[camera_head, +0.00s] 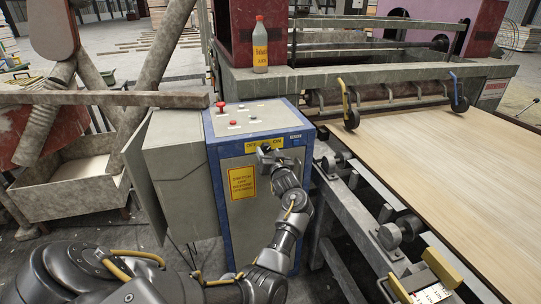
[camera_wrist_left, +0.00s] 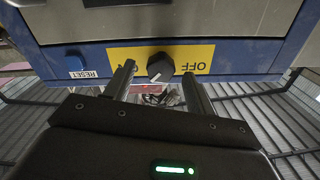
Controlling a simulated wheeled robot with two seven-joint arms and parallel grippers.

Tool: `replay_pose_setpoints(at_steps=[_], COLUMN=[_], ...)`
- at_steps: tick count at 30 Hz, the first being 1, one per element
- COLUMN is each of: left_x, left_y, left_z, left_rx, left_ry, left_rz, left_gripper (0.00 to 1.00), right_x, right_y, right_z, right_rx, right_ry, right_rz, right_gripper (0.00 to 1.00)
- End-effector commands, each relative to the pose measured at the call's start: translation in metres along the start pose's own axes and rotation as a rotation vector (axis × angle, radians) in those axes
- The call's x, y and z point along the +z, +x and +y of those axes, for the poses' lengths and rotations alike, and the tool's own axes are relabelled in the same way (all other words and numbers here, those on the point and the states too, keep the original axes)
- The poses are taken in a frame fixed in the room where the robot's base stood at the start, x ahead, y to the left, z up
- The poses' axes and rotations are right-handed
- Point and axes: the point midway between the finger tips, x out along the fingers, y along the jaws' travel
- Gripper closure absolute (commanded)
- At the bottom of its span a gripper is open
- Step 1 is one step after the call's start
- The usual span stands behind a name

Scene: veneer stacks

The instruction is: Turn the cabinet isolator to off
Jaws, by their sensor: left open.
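The isolator is a black rotary knob (camera_wrist_left: 160,66) on a yellow OFF/ON label (camera_wrist_left: 205,53) on the cabinet front, seen upside down in the left wrist view. A small pale mark shows on the knob; I cannot tell its setting for sure. My left gripper (camera_wrist_left: 158,76) is open, with one finger on each side of the knob and no clear contact; one finger partly covers the ON lettering. In the head view, my left gripper (camera_head: 266,154) is at the upper front of the blue-edged cabinet (camera_head: 213,170), just below the label (camera_head: 278,142), and hides the knob. My right gripper is not in view.
A red button (camera_head: 220,105) and small controls are on the cabinet top. A bottle (camera_head: 260,45) stands on the machine behind. A roller conveyor with a veneer sheet (camera_head: 440,150) lies right; a grey box (camera_head: 170,165) adjoins left.

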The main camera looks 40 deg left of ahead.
Motion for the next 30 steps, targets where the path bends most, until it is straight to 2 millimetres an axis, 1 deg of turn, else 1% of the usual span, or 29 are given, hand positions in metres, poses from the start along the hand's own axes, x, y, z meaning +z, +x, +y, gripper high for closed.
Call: replay_pose_setpoints(at_steps=[1, 4, 13, 23, 24, 30], left_x=[0.0015, 0.0011, 0.0004, 0.0006, 0.0006, 0.0012], left_y=[0.0039, 0.0078, 0.0092, 0.009, 0.009, 0.0089], left_z=[-0.0011, -0.0024, -0.0032, -0.0031, -0.0031, -0.0029], left_rx=[-0.001, 0.0, 0.001, 0.001, 0.001, 0.001], left_ry=[-0.001, -0.001, 0.0, 0.0, 0.0, -0.018], left_rz=[0.001, 0.0, -0.001, -0.001, -0.001, -0.001], left_gripper=[0.45, 0.45, 0.45, 0.88, 0.89, 0.89], right_x=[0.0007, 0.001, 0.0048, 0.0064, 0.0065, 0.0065], right_y=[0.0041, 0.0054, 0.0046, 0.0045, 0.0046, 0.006], right_z=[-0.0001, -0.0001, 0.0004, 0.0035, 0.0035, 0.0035], right_rx=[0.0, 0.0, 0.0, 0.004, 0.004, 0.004], right_ry=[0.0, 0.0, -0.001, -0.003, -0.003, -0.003], right_rz=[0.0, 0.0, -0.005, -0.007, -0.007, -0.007], right_gripper=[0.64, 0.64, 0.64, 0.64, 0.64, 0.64])
